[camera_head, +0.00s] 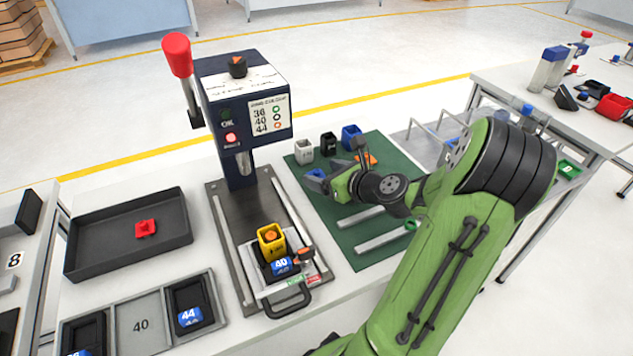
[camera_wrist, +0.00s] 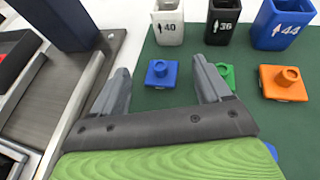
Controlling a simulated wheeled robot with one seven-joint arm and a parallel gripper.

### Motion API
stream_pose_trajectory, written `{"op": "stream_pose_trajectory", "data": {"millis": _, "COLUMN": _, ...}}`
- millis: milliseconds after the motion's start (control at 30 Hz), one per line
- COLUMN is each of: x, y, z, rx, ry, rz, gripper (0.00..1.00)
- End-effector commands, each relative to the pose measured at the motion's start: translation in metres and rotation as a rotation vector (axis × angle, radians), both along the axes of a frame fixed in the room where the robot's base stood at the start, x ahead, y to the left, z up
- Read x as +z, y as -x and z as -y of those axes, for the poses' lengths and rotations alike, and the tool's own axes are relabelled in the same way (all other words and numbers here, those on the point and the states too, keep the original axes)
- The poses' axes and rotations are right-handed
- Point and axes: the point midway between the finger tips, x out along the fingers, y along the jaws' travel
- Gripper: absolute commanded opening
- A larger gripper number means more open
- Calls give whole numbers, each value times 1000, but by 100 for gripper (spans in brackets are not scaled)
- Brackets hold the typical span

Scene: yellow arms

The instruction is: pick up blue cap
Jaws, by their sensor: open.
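The blue cap (camera_wrist: 161,73), a flat square with a round knob, lies on the green mat (camera_wrist: 185,40) in the wrist view. My gripper (camera_wrist: 161,68) is open and empty, with one finger on each side of the cap in the picture. The cap appears slightly beyond the fingers; I cannot tell the height gap. In the head view my gripper (camera_head: 326,182) hangs over the left part of the mat, and a blue patch (camera_head: 316,173) beside the fingers looks like the cap, partly hidden.
A green cap (camera_wrist: 226,76) sits close behind the right finger, an orange cap (camera_wrist: 283,82) further right. White (camera_wrist: 168,25), black (camera_wrist: 222,22) and blue (camera_wrist: 284,25) cups stand behind. The press (camera_head: 243,110) stands left, holding a yellow cup (camera_head: 271,242).

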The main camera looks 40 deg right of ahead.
Motion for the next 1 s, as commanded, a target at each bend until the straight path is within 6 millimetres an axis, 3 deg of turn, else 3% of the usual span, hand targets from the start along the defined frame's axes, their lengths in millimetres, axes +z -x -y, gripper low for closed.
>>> {"op": "stream_pose_trajectory", "data": {"millis": 100, "x": -9, "y": -15, "z": 0, "rx": 2, "ry": 0, "rz": 0, "gripper": 77}}
{"op": "stream_pose_trajectory", "data": {"millis": 333, "x": -8, "y": -17, "z": 1, "rx": -1, "ry": -1, "rz": -2, "gripper": 77}}
{"op": "stream_pose_trajectory", "data": {"millis": 733, "x": -8, "y": -16, "z": 1, "rx": -1, "ry": 0, "rz": -2, "gripper": 16}}
{"op": "stream_pose_trajectory", "data": {"millis": 1000, "x": -8, "y": -16, "z": 1, "rx": -1, "ry": 0, "rz": -2, "gripper": 14}}
